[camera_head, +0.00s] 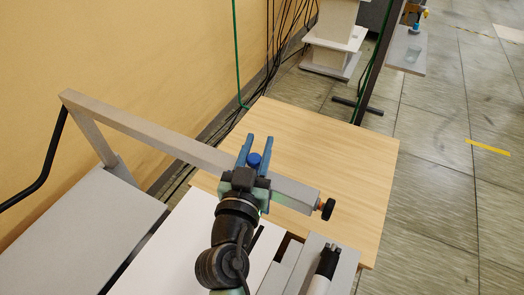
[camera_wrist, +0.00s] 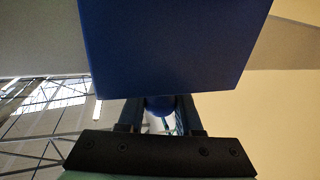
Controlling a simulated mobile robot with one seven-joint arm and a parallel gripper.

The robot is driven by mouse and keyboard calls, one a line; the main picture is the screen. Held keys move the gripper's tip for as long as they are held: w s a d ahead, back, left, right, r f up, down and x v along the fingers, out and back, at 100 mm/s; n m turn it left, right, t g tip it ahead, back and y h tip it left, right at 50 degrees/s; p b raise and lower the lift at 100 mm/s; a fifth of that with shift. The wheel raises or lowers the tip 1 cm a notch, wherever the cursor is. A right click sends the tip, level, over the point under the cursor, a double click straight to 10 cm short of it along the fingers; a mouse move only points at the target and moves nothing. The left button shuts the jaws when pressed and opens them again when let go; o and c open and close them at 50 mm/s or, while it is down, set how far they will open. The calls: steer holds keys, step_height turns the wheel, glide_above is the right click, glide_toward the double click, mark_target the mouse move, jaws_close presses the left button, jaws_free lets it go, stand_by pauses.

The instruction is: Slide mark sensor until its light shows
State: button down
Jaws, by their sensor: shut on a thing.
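The knob also shows between the fingers in the wrist view (camera_wrist: 158,105). A large blue block (camera_wrist: 170,50) fills the upper middle there. The sensor's body is mostly hidden in the head view. I cannot make out whether its light is lit.
A white web (camera_head: 195,245) lies below the rail at the left of my arm. A pale wooden tabletop (camera_head: 330,150) is behind and right. A grey surface (camera_head: 75,230) is at the left. A black and white cylinder (camera_head: 326,265) is at the front right.

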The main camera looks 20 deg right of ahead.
steer(key=shift+w+a, duration=0.1)
steer(key=shift+a, duration=0.05)
steer(key=c, duration=0.6)
jaws_free()
steer(key=b+v, duration=0.3)
steer(key=v, duration=1)
